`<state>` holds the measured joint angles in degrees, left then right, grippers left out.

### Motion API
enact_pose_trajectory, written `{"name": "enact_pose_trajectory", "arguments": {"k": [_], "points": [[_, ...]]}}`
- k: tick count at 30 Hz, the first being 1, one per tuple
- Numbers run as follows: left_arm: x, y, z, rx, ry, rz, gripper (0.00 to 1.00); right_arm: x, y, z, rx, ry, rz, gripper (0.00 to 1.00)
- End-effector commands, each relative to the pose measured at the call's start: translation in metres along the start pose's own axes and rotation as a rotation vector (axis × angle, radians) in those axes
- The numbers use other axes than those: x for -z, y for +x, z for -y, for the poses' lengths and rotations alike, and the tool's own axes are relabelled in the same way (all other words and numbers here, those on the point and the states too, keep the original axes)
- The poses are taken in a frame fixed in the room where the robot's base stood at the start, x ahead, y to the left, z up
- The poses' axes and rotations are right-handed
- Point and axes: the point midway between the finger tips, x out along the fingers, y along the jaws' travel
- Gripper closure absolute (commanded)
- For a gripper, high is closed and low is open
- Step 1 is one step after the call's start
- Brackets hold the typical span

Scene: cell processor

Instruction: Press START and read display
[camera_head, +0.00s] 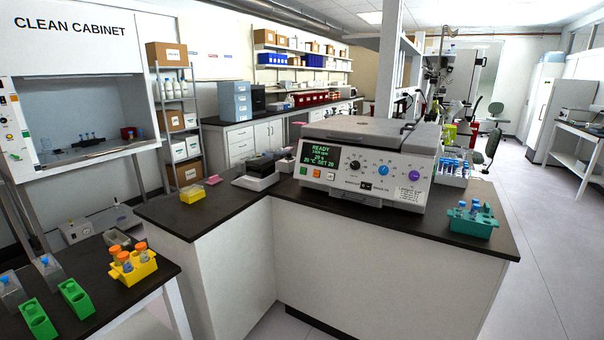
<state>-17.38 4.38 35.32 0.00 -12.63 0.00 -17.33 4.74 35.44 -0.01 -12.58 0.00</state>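The cell processor (376,190) is a light grey benchtop machine on the black counter, with its grey lid (365,133) down. Its dark display (320,158) at the front left shows green text. The top line reads READY, and a lower line seems to read 20 °C SET 20; the small lines between are hard to read. Below the display are a green button (303,170), an orange button (317,173) and a pale button (330,176). Their labels are too small to read, so I cannot tell which is START. Neither of my grippers is in view.
A teal rack with blue-capped tubes (472,220) stands right of the machine. A dark-topped device (257,172) and a yellow box (192,194) stand left. The near-left table holds a yellow rack (133,270) and green holders (76,298). The front counter edge (370,219) is clear.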

Motion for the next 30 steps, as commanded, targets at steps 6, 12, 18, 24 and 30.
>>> {"name": "enact_pose_trajectory", "arguments": {"k": [6,12,18,24,30], "points": [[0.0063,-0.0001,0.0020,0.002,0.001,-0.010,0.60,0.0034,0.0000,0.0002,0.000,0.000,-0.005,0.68],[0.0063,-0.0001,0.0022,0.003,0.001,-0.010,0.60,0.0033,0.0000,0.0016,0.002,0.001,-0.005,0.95],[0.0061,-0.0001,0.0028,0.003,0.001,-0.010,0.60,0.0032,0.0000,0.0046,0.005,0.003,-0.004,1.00],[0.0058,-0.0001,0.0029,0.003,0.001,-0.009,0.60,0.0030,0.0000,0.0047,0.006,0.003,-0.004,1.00],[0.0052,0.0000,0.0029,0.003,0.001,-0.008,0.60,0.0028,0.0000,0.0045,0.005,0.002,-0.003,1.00]]}}
